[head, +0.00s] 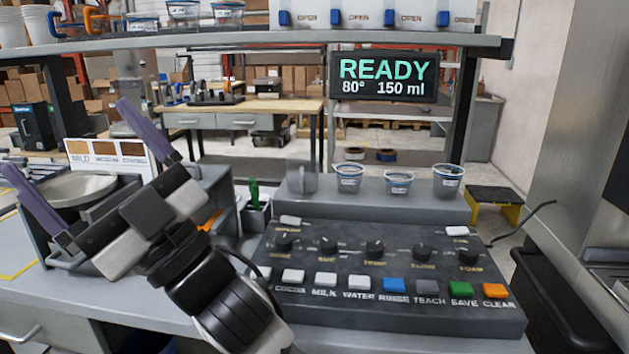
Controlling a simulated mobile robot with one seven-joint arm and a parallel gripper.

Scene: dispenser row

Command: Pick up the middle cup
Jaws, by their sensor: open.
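The middle one looks slightly shorter. My gripper (65,136) is at the left of the head view, its two purple fingers spread wide and pointing up and left. It is open and empty, well to the left of the cups.
A dark control panel (400,262) with knobs and coloured buttons lies in front of the cups. A grey blurred object (301,178) stands left of them. A READY display (384,76) hangs above. A round tray (80,188) sits behind my gripper.

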